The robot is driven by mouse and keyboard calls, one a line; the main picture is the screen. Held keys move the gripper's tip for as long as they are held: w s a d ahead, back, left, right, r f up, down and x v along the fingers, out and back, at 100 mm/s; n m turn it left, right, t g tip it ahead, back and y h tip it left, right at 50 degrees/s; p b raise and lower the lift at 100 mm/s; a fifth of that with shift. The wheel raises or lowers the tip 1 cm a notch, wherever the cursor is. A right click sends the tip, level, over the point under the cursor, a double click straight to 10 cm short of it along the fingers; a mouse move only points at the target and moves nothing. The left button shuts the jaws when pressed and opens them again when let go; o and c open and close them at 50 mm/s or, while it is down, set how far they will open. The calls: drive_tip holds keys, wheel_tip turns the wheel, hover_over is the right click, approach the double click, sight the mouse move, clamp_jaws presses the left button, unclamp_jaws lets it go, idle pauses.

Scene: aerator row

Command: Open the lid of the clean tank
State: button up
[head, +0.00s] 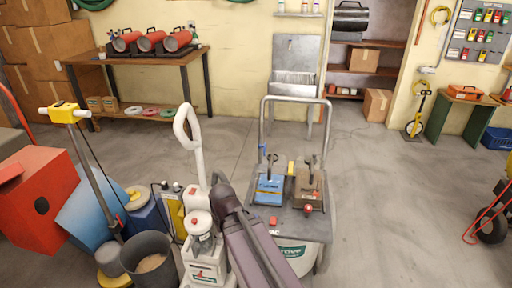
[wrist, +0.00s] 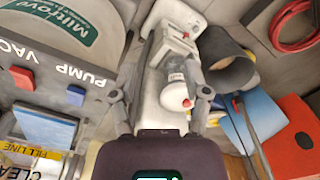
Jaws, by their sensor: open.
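The clean tank's blue lid (head: 269,188) lies flat and looks shut on top of a grey wheeled machine (head: 325,225) in the head view. A dark upright handle stands at its back edge. In the wrist view, the blue lid (wrist: 45,128) is at the lower left, beside a partly cut-off label reading "CLEAN" and "FILL LINE". My gripper (wrist: 160,100) is open and empty, with its fingers apart, to the right of the lid in the wrist view. I cannot make out its fingertips in the head view.
A brown lid (head: 309,190) lies right of the blue one. A metal push handle (head: 296,98) rises behind both. A white upright cleaner (head: 203,240), a grey bucket (head: 150,262) and a red box (head: 40,205) crowd the left. The floor right of the machine is clear.

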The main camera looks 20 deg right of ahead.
drive_tip(key=shift+d, duration=0.15)
drive_tip(key=w+d+h+b, duration=0.1)
drive_tip(key=w+d+h, duration=0.1)
drive_tip(key=w+d, duration=0.1)
drive_tip(key=w+d+h, duration=0.3)
drive_tip(key=shift+w+r+b, duration=0.1)
drive_tip(key=shift+w+b, duration=0.25)
drive_tip(key=shift+w, duration=0.05)
drive_tip(key=w+d+r+n+t+h+b, duration=0.2)
drive_tip(key=w+d+r+t+h+b, duration=0.1)
drive_tip(key=w+r+h, duration=0.9)
drive_tip(key=w+r, duration=0.1)
drive_tip(key=w, duration=0.2)
drive_tip(key=shift+w+d+r+h, duration=0.15)
drive_tip(key=shift+w+d+h, duration=0.05)
drive_tip(key=shift+w+h, duration=0.15)
drive_tip(key=shift+d, duration=0.1)
drive_tip(key=w+d, duration=0.2)
drive_tip(key=d, duration=1.1)
drive_tip(key=shift+w+d, duration=0.2)
drive_tip(key=shift+w, duration=0.1)
